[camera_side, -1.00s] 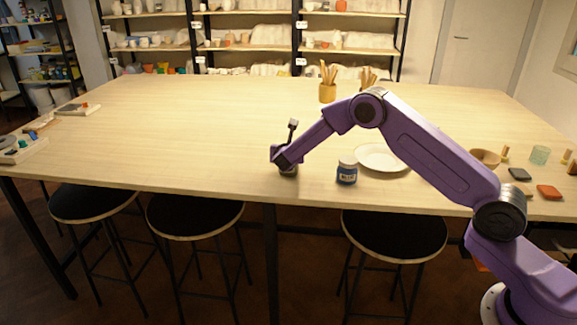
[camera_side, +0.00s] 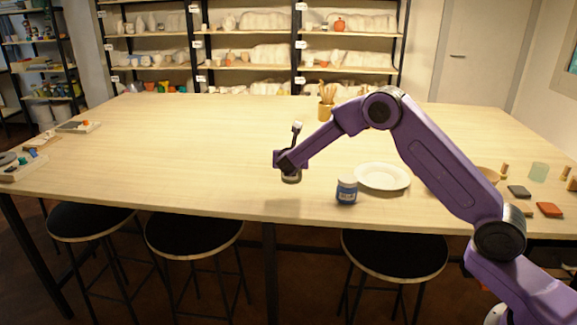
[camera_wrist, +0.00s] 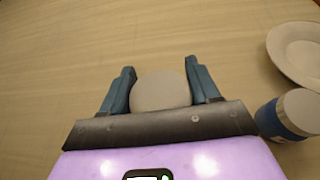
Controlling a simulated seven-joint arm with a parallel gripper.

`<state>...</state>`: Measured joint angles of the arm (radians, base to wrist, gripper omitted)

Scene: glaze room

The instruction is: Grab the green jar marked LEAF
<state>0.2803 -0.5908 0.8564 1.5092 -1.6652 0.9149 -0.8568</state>
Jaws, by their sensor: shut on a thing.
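My gripper (camera_side: 289,166) is low over the front middle of the table. Its two fingers (camera_wrist: 160,68) are shut on a jar, one on each side of its round, pale lid (camera_wrist: 160,92) in the wrist view. In the side view only a small part of this held jar (camera_side: 291,178) shows under the gripper. Its colour and marking are hidden in both views. A blue jar (camera_side: 346,191) with a white lid and a pale label stands to the right of my gripper, apart from it. It also shows at the right edge of the wrist view (camera_wrist: 282,118).
A white plate (camera_side: 382,176) lies behind and right of the blue jar. A pot of wooden tools (camera_side: 325,111) stands farther back. Small blocks (camera_side: 549,209) and a pale green cup (camera_side: 538,172) are at the right.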

